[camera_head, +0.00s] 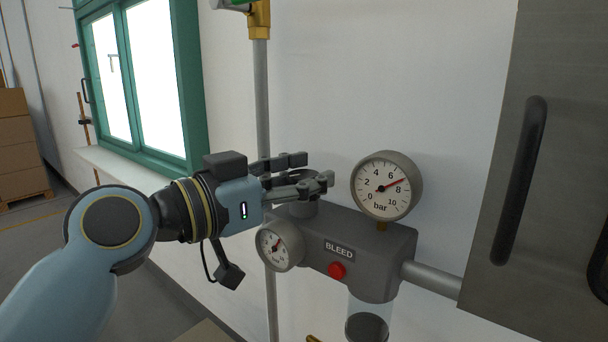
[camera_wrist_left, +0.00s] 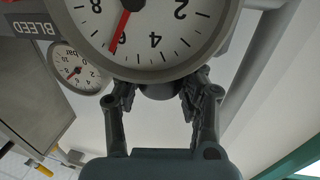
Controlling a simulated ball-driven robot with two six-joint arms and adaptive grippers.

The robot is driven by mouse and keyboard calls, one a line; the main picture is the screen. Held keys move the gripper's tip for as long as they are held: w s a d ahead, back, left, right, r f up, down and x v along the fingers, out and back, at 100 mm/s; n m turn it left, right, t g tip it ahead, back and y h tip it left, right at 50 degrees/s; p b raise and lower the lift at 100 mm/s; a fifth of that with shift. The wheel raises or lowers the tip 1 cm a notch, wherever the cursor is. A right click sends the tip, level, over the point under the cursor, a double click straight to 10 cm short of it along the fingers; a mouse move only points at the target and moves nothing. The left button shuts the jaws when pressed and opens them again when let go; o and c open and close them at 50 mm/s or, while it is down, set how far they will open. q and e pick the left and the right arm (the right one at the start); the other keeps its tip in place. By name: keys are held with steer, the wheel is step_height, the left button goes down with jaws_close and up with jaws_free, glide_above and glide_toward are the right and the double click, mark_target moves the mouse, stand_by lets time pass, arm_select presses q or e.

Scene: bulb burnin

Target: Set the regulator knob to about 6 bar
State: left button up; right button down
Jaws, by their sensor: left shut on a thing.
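The regulator knob (camera_head: 303,207) is a dark grey cylinder on top of the grey regulator body (camera_head: 375,245). My left gripper (camera_head: 318,183) reaches in from the left and is shut on the knob, its fingers hiding part of it. In the left wrist view, turned upside down, the knob (camera_wrist_left: 160,91) sits between the fingertips. The upper right gauge (camera_head: 387,186) has its red needle between 6 and 8 bar, near 7. The front left gauge (camera_head: 280,247) is large in the wrist view (camera_wrist_left: 160,40), its needle close to 6, slightly toward 8. My right gripper is not in view.
A red button (camera_head: 337,270) sits under the BLEED label, with a clear bowl (camera_head: 367,322) below the body. A vertical pipe (camera_head: 262,110) runs behind my gripper. A grey cabinet (camera_head: 545,130) with a dark handle stands at right. A green window is at left.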

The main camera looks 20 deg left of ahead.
arm_select(q)
steer(key=o, duration=1.2)
steer(key=shift+o, duration=0.2)
steer(key=v, duration=1.2)
steer(key=shift+f, duration=0.1)
